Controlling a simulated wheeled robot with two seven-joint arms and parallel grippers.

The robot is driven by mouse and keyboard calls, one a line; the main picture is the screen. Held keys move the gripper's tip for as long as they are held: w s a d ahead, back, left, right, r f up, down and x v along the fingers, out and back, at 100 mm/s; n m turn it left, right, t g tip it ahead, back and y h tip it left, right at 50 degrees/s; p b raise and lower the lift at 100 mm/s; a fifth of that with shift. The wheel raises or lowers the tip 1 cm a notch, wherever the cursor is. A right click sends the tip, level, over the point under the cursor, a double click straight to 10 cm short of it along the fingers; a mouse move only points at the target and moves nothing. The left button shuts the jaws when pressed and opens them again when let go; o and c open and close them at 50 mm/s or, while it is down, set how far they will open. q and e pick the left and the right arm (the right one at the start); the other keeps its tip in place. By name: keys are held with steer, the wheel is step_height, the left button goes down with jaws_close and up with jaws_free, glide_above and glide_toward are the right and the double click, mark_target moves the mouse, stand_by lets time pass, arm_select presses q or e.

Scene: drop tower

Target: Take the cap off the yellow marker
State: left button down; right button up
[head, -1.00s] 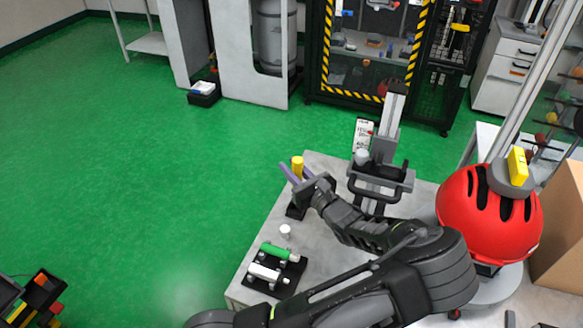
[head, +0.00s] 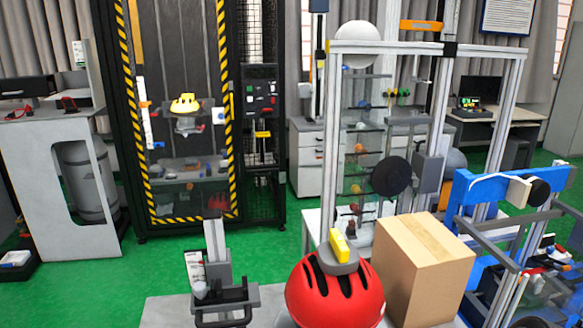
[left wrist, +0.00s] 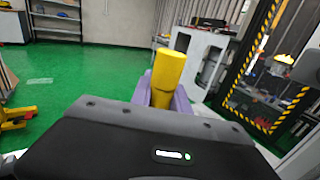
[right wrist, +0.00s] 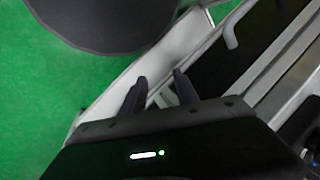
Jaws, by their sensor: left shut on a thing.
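The yellow marker (left wrist: 167,75) shows in the left wrist view as an upright yellow cylinder with a faint seam. My left gripper (left wrist: 164,98) has its purple fingers closed around its lower part. I cannot tell where the cap meets the body, and the lower end is hidden behind the gripper body. My right gripper (right wrist: 160,86) shows in the right wrist view with its dark fingers apart and nothing between them. The head view now shows neither gripper nor the marker.
In the head view, a red helmet (head: 335,297) with a grey and yellow piece on top sits by a cardboard box (head: 425,270). A grey stand (head: 217,265) is left of it. Pale metal rails (right wrist: 265,75) lie close beyond my right gripper.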

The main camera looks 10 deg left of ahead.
arm_select(q)
steer(key=d+r+m+t+h, duration=0.1)
steer(key=d+m+t+h, duration=0.2)
steer(key=d, duration=1.6)
steer(key=m+t, duration=0.1)
steer(key=t, duration=0.2)
steer(key=shift+s+r, duration=0.15)
steer(key=shift+s, duration=0.15)
steer(key=shift+d, duration=0.1)
steer(key=w+d+f+m+t+h, duration=0.2)
steer(key=d+m+t+h, duration=0.4)
steer(key=d+h, duration=0.5)
steer(key=d+m, duration=0.2)
steer(key=d, duration=0.2)
steer(key=shift+d, duration=0.2)
